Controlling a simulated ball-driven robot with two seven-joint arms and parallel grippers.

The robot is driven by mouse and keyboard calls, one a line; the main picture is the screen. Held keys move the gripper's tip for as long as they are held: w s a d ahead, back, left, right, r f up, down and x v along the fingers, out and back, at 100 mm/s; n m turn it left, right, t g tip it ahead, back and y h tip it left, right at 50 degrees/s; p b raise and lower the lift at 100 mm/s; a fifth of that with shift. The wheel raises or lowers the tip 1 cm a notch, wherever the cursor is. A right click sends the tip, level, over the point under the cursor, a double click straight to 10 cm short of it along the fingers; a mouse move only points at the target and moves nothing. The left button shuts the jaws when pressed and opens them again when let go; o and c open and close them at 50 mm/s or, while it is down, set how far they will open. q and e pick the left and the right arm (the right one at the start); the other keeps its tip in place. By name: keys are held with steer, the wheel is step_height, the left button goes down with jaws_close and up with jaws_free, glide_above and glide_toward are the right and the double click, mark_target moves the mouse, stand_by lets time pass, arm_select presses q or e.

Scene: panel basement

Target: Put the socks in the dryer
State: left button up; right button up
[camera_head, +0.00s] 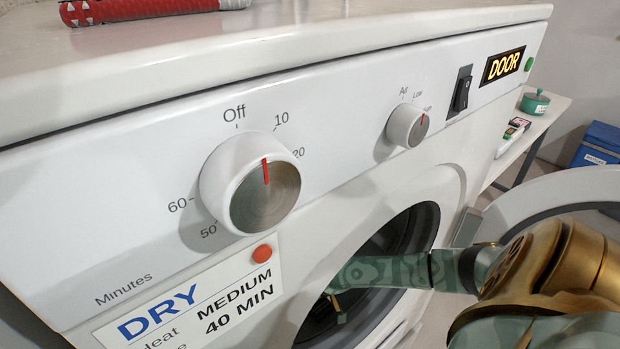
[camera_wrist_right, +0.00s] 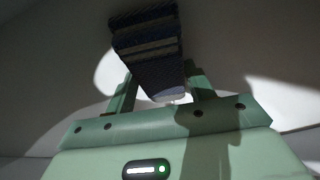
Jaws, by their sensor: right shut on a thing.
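The white dryer (camera_head: 335,135) fills the head view. Its round door (camera_head: 540,195) stands open at the right, and its dark drum opening (camera_head: 415,225) shows behind my right arm. My right arm reaches from the lower right into the opening. In the right wrist view my right gripper (camera_wrist_right: 160,92) is shut on a dark blue sock bundle with lighter stripes (camera_wrist_right: 147,45), held between the green fingers. Pale curved drum wall surrounds it in that view. Whether the bundle touches the drum is unclear. My left gripper is not in view.
The timer knob (camera_head: 255,185), heat knob (camera_head: 407,126), black switch (camera_head: 462,92) and lit DOOR sign (camera_head: 503,66) are on the panel. A red patterned object (camera_head: 140,8) lies on top. A table with a green pot (camera_head: 535,102) and a blue box (camera_head: 600,145) stand behind.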

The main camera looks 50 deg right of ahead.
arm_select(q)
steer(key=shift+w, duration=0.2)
arm_select(e)
steer(key=shift+r, duration=0.1)
steer(key=shift+s, duration=0.1)
steer(key=o, duration=1)
steer(key=shift+c, duration=0.2)
arm_select(q)
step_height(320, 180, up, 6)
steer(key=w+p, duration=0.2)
steer(key=p, duration=0.4)
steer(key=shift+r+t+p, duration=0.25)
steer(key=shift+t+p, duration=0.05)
steer(key=shift+p, duration=0.1)
arm_select(e)
steer(key=v, duration=1.2)
